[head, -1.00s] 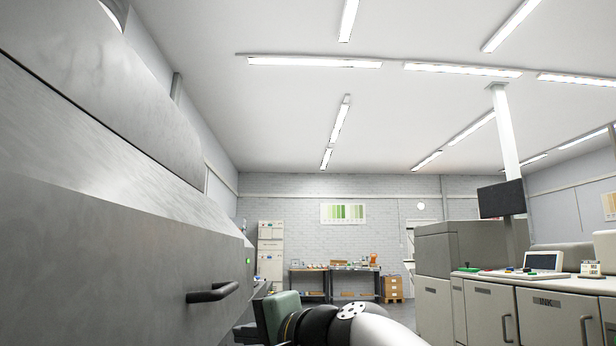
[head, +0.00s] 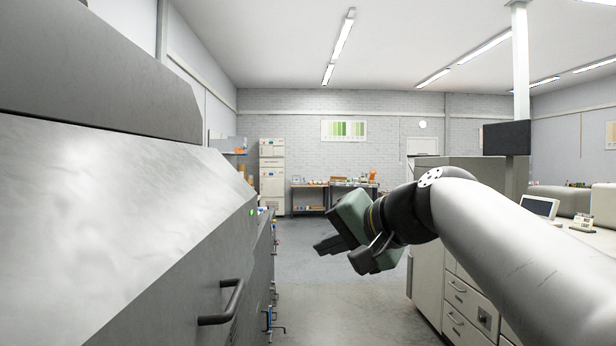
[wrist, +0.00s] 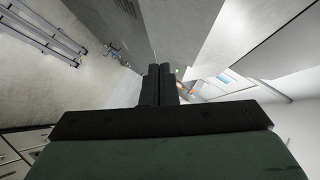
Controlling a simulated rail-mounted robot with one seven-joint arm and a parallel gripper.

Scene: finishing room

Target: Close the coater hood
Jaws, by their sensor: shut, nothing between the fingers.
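The coater hood (head: 110,190) is the large grey sloped cover filling the left of the head view. Its dark bar handle (head: 222,305) is on the front face, low in the picture. I see no open gap along the part of the hood in view, but its lower edge is out of frame, so I cannot tell if it is fully down. My gripper (head: 326,246) is in free space right of the hood, apart from the handle. In the wrist view its two dark fingers (wrist: 159,84) are together and empty. Grey machine panels show beyond them.
A small green light (head: 252,211) is at the machine's far end. A grey cabinet with drawers (head: 460,290) stands to the right, under a dark monitor (head: 506,138). The floor aisle (head: 320,295) between them is clear. Benches (head: 335,190) stand at the back wall.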

